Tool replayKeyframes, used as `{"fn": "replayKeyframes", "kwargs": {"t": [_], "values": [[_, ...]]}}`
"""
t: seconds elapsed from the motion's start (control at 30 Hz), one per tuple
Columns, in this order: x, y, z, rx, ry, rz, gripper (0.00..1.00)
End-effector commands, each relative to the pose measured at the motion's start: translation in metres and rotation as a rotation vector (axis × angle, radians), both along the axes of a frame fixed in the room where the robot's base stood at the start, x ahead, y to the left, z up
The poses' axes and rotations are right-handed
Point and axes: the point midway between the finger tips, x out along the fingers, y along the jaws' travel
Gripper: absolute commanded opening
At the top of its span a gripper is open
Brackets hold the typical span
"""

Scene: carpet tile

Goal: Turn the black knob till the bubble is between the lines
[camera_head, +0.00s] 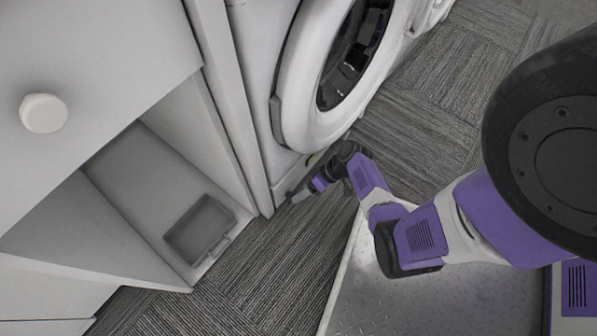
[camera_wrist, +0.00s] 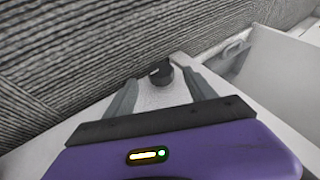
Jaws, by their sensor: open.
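The black knob (camera_wrist: 160,72) stands on a pale surface in the wrist view, ahead of my gripper (camera_wrist: 161,82). My gripper is open, with one grey finger to each side of the knob's line. I cannot tell from this view how far the fingertips are from the knob, and nothing is held. In the head view my gripper (camera_head: 297,194) is low, by the bottom front corner of the white washing machine (camera_head: 295,110). The knob is not clear there. I cannot make out the bubble or its lines in either view.
A white cabinet (camera_head: 95,75) with a round handle (camera_head: 43,113) stands left of the machine. Its open lower compartment holds a grey tray (camera_head: 200,229). Grey striped carpet (camera_head: 262,270) lies in front of both. The machine's round door (camera_head: 348,60) is above my gripper.

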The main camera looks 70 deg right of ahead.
Motion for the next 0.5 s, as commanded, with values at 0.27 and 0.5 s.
{"fn": "replayKeyframes", "kwargs": {"t": [0.27, 0.5], "values": [[-0.015, -0.009, 0.026, 0.001, 0.000, 0.000, 0.64], [-0.016, -0.010, 0.026, 0.001, 0.000, 0.000, 0.64]]}}
